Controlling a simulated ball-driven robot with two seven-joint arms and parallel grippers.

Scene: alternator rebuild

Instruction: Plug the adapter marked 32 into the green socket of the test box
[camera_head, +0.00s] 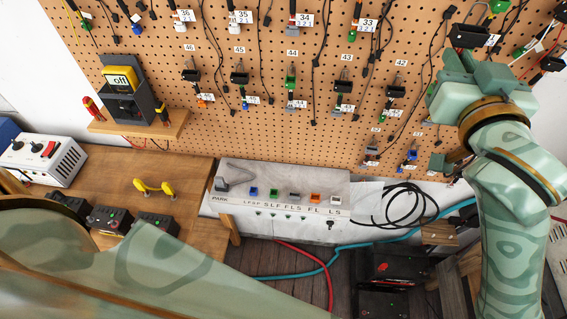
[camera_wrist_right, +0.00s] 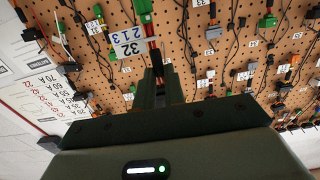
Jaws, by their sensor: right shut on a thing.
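A green connector (camera_wrist_right: 143,8) shows beyond, at the top edge. In the head view my right gripper (camera_head: 468,62) is at the upper right, in front of the pegboard. Whether the adapter still touches a peg cannot be told. The test box (camera_head: 345,212) stands low at centre, with its green socket (camera_head: 274,192) uncovered. My left gripper is out of view.
The pegboard (camera_head: 300,140) carries several other tagged adapters and hanging cables. A wooden bench (camera_head: 190,175) with a grey switch box (camera_head: 45,158) is at left. My left arm crosses the lower left.

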